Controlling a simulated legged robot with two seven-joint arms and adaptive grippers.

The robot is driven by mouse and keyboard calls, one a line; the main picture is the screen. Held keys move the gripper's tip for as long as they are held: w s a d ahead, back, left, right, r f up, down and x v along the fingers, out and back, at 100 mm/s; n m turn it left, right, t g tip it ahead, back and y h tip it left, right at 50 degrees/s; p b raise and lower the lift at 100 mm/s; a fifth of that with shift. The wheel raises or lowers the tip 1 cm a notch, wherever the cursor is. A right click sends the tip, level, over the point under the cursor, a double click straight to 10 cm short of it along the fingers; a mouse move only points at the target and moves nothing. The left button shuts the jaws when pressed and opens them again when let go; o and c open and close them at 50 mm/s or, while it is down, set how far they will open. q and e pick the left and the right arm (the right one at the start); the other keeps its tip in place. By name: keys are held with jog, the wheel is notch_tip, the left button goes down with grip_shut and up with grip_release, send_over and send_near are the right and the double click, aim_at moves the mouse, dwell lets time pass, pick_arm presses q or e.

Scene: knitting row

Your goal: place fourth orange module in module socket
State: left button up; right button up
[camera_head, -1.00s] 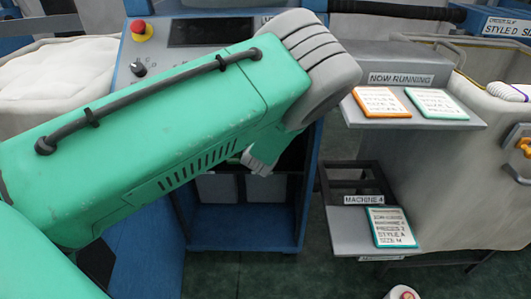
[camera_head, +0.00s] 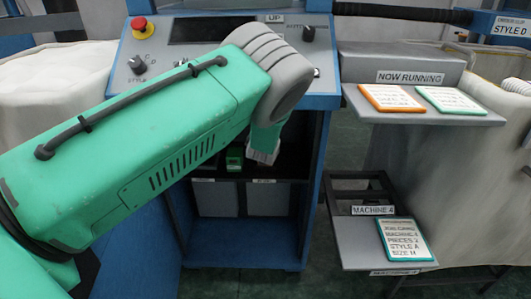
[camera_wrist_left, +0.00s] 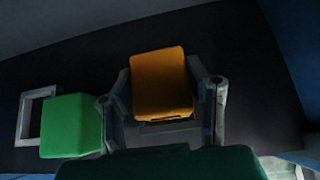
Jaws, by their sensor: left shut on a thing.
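In the left wrist view, my left gripper (camera_wrist_left: 160,98) is shut on an orange module (camera_wrist_left: 160,78), with one finger on each side of it. A green module (camera_wrist_left: 70,126) is left of the gripper, next to a pale square frame (camera_wrist_left: 36,115) that looks like a socket. In the head view, my left arm reaches to the open cabinet below the control panel. Its wrist hides the held module there. A green block (camera_head: 235,158) shows on the cabinet shelf. My right gripper is in neither view.
The control panel (camera_head: 140,82) with a red button (camera_head: 139,28) is above the cabinet (camera_head: 314,185). To the right are a shelf with an orange-edged card (camera_head: 391,98) and a green-edged card (camera_head: 450,101), and a lower tray (camera_head: 362,257) with another card (camera_head: 403,240).

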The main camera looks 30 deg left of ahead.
pick_arm(q)
jog(key=o, duration=1.3)
jog(key=shift+f, duration=0.1)
jog(key=shift+o, duration=0.2)
